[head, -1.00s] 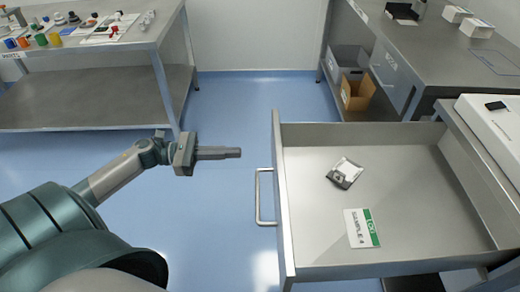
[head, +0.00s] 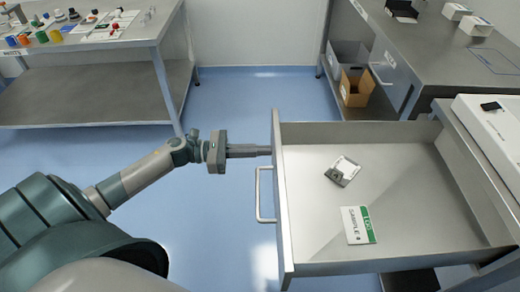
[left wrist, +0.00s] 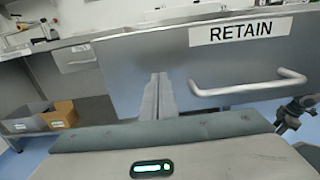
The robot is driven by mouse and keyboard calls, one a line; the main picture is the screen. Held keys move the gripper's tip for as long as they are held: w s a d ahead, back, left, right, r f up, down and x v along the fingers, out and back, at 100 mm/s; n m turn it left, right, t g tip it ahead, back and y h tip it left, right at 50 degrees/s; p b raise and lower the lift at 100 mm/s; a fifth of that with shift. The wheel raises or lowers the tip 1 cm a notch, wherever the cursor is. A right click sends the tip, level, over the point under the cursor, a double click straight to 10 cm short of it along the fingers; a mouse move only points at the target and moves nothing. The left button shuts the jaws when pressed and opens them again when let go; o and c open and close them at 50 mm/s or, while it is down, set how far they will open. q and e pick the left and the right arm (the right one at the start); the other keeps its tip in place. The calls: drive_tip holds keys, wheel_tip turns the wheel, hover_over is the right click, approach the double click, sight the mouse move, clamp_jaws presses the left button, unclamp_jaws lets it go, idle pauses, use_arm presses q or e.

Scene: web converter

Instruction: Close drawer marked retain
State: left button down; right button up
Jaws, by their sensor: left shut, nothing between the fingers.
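The open drawer (head: 277,215) stands pulled out at the right of the head view, its front panel facing left. In the left wrist view its front (left wrist: 130,65) bears the label RETAIN (left wrist: 241,30) and a bar handle (left wrist: 250,88). The handle also shows in the head view (head: 259,195). My left gripper (head: 268,150) is shut and empty, its fingertips at the drawer front, beyond the handle. Whether they touch the panel I cannot tell. In the left wrist view the closed fingers (left wrist: 158,95) point at the panel left of the handle. My right gripper is not in view.
Inside the drawer lie a small pouch (head: 342,171) and a card marked SAMPLE (head: 358,225). A bench with coloured items (head: 90,50) stands at the back left. Another bench (head: 430,50) with boxes beneath stands at the back right. The blue floor (head: 240,110) between is clear.

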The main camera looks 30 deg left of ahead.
sight(416, 159)
use_arm(q)
drive_tip(key=shift+d, duration=0.1)
